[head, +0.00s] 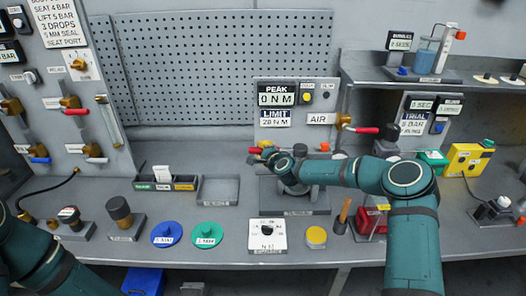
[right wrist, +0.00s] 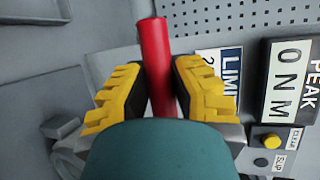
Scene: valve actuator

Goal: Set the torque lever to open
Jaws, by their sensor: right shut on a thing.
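The torque lever's red handle (right wrist: 154,48) stands between the two yellow-padded fingers of my right gripper (right wrist: 160,95) in the right wrist view. The fingers press on it from both sides, and its end sticks out past them. In the head view the red handle tip (head: 254,150) shows just left of my right gripper (head: 268,153), over the grey torque fixture (head: 295,208). My forearm hides much of the fixture and the lever's pivot. My left arm enters at the lower left of the head view; its gripper is outside the picture.
Behind the lever, a panel reads PEAK 0 NM (head: 277,96) and LIMIT 20 NM. A red-handled air valve (head: 365,130) is to its right. A dial block (head: 267,236), coloured discs (head: 208,235) and a grey tray (head: 219,190) stand nearby on the bench.

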